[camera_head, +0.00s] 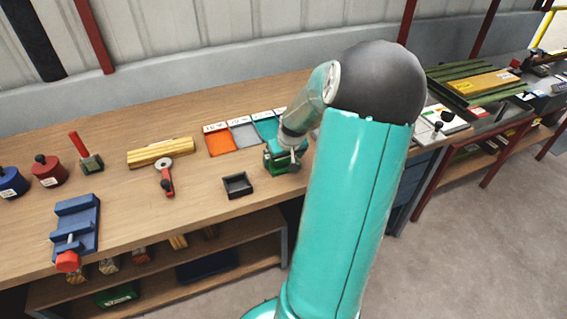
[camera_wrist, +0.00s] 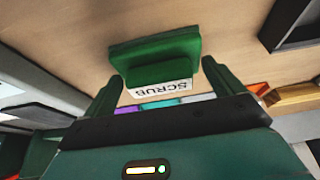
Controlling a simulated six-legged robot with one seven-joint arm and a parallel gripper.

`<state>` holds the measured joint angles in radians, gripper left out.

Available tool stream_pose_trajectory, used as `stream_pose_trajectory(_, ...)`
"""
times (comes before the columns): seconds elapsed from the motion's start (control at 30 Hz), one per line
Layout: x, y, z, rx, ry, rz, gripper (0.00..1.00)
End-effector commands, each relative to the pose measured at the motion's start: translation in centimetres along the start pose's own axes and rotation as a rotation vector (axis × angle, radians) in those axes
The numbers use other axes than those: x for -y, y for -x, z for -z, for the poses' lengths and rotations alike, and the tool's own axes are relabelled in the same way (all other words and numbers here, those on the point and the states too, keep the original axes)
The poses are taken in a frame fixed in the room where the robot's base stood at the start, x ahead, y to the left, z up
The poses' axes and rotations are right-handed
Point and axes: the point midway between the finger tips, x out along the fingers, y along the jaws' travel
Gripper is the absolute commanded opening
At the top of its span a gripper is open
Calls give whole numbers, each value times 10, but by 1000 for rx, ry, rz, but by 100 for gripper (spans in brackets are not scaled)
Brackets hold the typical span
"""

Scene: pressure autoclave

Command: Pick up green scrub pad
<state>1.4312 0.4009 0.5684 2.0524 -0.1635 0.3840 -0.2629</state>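The green scrub pad (camera_wrist: 152,50) has a wide base, a raised green block and a white label reading SCRUB, upside down in the wrist view. It rests on the wooden workbench. My gripper (camera_wrist: 161,76) is open, with one dark green finger at each side of the raised block. The right finger looks very close to the block; contact cannot be told. In the head view my gripper (camera_head: 290,158) is low over the bench at the pad (camera_head: 271,163), which it partly hides.
A black open tray (camera_head: 238,185) lies left of the pad on the workbench (camera_head: 130,205). Orange, grey and teal labelled trays (camera_head: 222,142) stand behind. A red-handled tool (camera_head: 166,180), wooden block (camera_head: 160,151) and blue vise (camera_head: 76,225) are farther left.

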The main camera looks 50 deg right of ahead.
Motion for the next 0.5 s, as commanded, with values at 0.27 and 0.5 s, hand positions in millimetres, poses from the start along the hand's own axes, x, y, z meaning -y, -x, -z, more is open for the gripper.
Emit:
stream_pose_trajectory(0.27, 0, 0, 0, 0, 0, 0, 65)
stream_pose_trajectory(0.5, 0, 4, 2, -1, 0, -2, 65)
